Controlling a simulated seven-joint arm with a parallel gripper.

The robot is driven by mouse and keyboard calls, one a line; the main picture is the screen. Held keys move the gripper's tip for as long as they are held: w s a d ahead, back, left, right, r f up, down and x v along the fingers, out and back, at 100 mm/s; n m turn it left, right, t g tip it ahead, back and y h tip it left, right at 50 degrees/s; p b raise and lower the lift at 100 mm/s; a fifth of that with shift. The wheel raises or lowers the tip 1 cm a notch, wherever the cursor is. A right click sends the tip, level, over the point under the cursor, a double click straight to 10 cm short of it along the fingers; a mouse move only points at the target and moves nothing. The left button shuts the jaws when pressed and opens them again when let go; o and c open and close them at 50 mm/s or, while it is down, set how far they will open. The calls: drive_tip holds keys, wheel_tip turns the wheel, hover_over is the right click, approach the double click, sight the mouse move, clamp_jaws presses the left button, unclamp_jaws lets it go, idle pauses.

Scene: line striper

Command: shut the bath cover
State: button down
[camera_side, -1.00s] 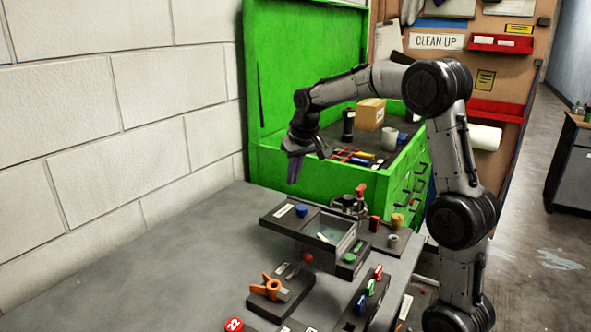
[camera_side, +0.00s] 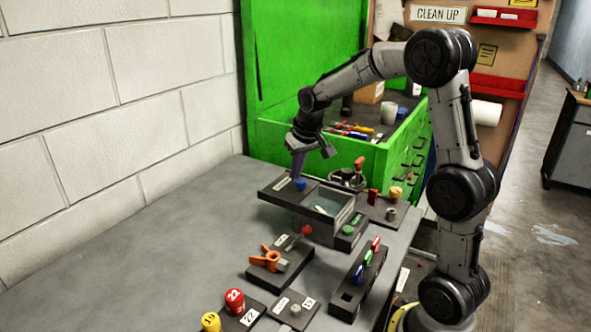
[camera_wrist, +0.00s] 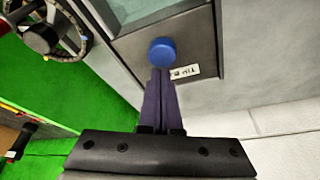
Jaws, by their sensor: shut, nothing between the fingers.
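In the wrist view the blue knob (camera_wrist: 162,52) stands on the dark cover (camera_wrist: 200,40), with part of the pale bath interior (camera_wrist: 150,8) beyond. My gripper (camera_wrist: 160,72) is shut and empty, its purple fingertips close beside the knob; I cannot tell whether they touch it.
A green tool chest (camera_side: 265,140) stands behind. An orange clamp block (camera_side: 270,260), a block with coloured levers (camera_side: 362,275) and red and yellow knobs (camera_side: 234,300) stand in front. The table's left is clear.

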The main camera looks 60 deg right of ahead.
drive_tip(key=s, duration=1.1)
drive_tip(key=shift+s, duration=0.1)
drive_tip(key=w, duration=0.1)
drive_tip(key=w+d, duration=0.1)
drive_tip(key=w, duration=0.1)
drive_tip(key=shift+w+d+r, duration=0.15)
drive_tip(key=shift+w+d, duration=0.15)
drive_tip(key=shift+d, duration=0.05)
drive_tip(key=s+a+r+n, duration=0.1)
drive_tip(key=a+r, duration=0.2)
drive_tip(key=r, duration=0.3)
drive_tip(key=s+a+r, duration=0.2)
drive_tip(key=r, duration=0.4)
drive_tip(key=s+a+f+n+t+y, duration=0.15)
drive_tip(key=s+a+n, duration=0.25)
drive_tip(key=s+a, duration=0.7)
drive_tip(key=s+a+f, duration=0.3)
drive_tip(key=f, duration=0.2)
drive_tip(key=shift+s+a+f, duration=0.35)
drive_tip(key=shift+f, duration=0.05)
